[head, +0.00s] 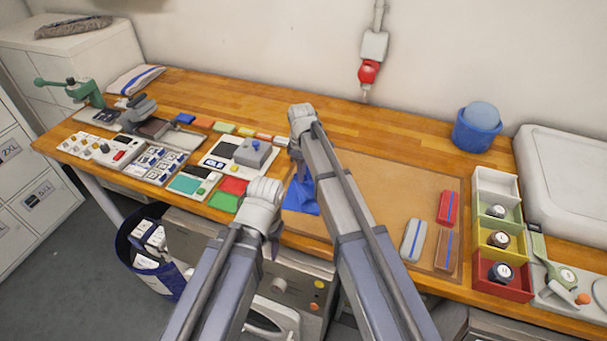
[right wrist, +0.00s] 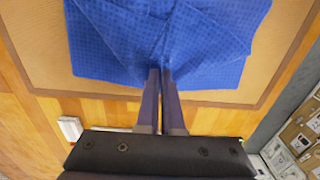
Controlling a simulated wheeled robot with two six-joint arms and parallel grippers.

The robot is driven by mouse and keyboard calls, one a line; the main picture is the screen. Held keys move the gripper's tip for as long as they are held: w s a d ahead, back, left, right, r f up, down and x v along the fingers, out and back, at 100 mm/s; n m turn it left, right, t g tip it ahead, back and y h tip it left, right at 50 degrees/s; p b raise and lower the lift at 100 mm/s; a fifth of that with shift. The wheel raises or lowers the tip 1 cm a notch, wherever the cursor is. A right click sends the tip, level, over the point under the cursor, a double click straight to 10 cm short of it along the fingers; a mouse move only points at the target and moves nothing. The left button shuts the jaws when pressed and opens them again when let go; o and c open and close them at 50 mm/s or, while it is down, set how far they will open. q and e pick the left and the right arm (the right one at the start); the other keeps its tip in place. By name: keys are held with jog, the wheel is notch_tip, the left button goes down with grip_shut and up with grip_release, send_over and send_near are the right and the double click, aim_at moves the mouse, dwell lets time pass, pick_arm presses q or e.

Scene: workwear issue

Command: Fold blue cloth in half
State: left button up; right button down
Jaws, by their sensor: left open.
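The blue cloth (head: 300,198) lies on the brown mat (head: 385,178), mostly hidden behind my right arm in the head view. In the right wrist view the cloth (right wrist: 160,35) is waffle-textured, with overlapping layers and creases running to my fingertips. My right gripper (right wrist: 164,72) has its fingers close together at the cloth's near edge, shut on it. In the head view its fingers are largely hidden by the arm. My left gripper (head: 273,248) is open, pointing down at the table's front edge, to the near left of the cloth and apart from it.
Red (head: 447,208) and grey (head: 413,240) folded pieces lie on the mat's right part. Coloured bins (head: 502,280) stand right of the mat, with a blue tub (head: 477,128) behind. Cards, patches and a green press (head: 80,90) crowd the left.

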grip_release()
dwell(1.1)
jog(key=shift+a, duration=0.1)
jog(key=a, duration=0.1)
jog(key=w+a, duration=0.2)
jog(key=shift+a, duration=0.3)
jog(key=shift+s+d+r+p, duration=0.1)
jog(key=shift+s+r+p, duration=0.05)
jog(key=shift+r+p, duration=0.2)
notch_tip(320, 180, up, 8)
jog(key=p, duration=0.8)
jog(key=shift+r, duration=0.15)
